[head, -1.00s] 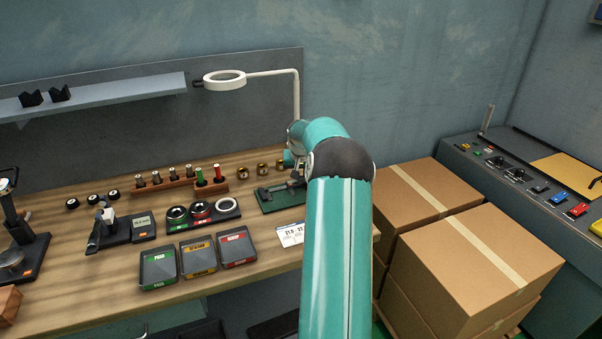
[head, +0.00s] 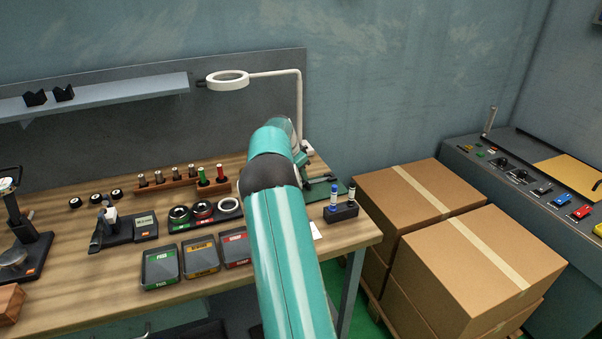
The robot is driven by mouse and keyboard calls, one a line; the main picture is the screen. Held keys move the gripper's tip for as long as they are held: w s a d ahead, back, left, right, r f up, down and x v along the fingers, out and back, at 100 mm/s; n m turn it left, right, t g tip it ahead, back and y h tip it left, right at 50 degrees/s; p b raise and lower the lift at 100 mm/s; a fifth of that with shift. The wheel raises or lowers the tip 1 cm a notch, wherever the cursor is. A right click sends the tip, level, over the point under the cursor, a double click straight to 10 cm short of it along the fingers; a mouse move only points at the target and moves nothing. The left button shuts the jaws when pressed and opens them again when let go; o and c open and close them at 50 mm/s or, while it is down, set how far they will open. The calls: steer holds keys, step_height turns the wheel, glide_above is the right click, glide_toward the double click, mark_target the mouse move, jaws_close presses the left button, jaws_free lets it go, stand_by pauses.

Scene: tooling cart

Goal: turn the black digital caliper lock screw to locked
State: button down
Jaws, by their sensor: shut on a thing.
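My teal arm reaches over the right end of the wooden bench and covers much of the green mat (head: 335,187). A dark tool lay on that mat in the earlier view; the arm hides that spot now, and I cannot make out the black caliper or its lock screw. A small part of my wrist shows just right of the arm, above the mat. My gripper's fingers are hidden behind the arm, so what they touch cannot be seen.
A black holder (head: 341,212) with blue- and white-capped bottles stands at the bench's right front. Three trays (head: 160,266) and a ring stand lie left of my arm. A lamp (head: 228,81) rises behind. Cardboard boxes (head: 480,258) stand to the right.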

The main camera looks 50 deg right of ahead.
steer(key=shift+w+m+g, duration=0.1)
steer(key=shift+m+g, duration=0.3)
steer(key=shift+m, duration=0.9)
steer(key=shift+y, duration=0.3)
steer(key=shift+f, duration=0.1)
steer(key=c, duration=1.3)
jaws_free()
steer(key=shift+c, duration=0.2)
steer(key=v, duration=1.4)
steer(key=shift+w+f, duration=0.1)
